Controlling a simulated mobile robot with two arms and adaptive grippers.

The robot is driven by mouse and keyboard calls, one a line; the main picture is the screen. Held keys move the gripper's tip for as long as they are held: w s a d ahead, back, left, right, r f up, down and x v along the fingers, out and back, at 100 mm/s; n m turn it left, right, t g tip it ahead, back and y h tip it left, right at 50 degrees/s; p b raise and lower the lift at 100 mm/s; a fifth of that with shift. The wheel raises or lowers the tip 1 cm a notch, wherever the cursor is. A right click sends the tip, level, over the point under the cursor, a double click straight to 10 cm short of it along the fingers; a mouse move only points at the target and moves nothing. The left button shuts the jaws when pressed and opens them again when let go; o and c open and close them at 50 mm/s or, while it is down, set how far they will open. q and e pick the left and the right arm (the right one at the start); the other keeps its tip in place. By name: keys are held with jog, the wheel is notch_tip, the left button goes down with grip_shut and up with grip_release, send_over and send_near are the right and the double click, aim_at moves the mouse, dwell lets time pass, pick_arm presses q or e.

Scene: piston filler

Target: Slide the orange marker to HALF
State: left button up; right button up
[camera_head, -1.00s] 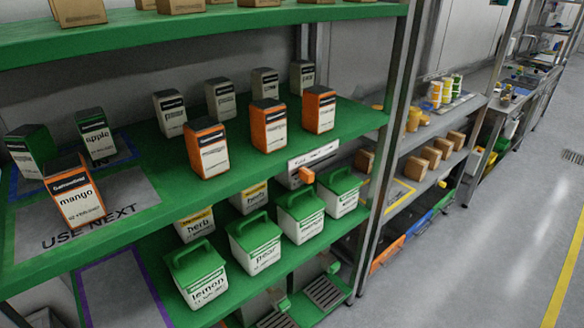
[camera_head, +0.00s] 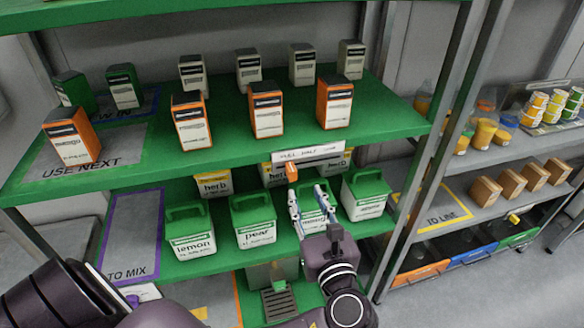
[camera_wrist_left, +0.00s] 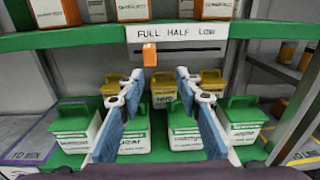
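The orange marker (camera_head: 292,172) is a small block on the white gauge plate (camera_head: 310,153) at the front edge of the green middle shelf. In the left wrist view the plate (camera_wrist_left: 205,32) reads FULL, HALF, LOW, and the marker (camera_wrist_left: 149,55) hangs below FULL, at the left end of a dark slot. My left gripper (camera_head: 307,190) is open and empty, just below and in front of the marker. Its two fingers (camera_wrist_left: 159,76) point toward the plate, one on either side of the marker's line, apart from it. My right gripper is out of view.
Green-lidded tubs stand below, including lemon (camera_head: 190,232), pear (camera_head: 254,222) and one at the right (camera_head: 363,195). Yellow-lidded herb tubs (camera_head: 213,184) sit behind. Orange cartons (camera_head: 334,104) stand on the shelf above the plate. A shelf upright (camera_head: 437,140) is at the right.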

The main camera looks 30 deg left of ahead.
aim_at(293, 175)
pick_arm(q)
jog(key=r, duration=0.1)
jog(key=s+a+r+y, duration=0.1)
jog(key=shift+s+a+r, duration=0.1)
jog(key=shift+a+r, duration=0.05)
jog(key=shift+r, duration=0.2)
jog(key=p+x, duration=0.2)
jog(key=x, duration=0.4)
jog(key=shift+w+f, duration=0.15)
jog(key=shift+w, duration=0.1)
jog(key=shift+w+a+f, duration=0.1)
jog(key=shift+w+a, duration=0.25)
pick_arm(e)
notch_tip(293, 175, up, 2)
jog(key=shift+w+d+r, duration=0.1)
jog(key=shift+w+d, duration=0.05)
pick_arm(q)
jog(key=c, duration=0.8)
grip_shut()
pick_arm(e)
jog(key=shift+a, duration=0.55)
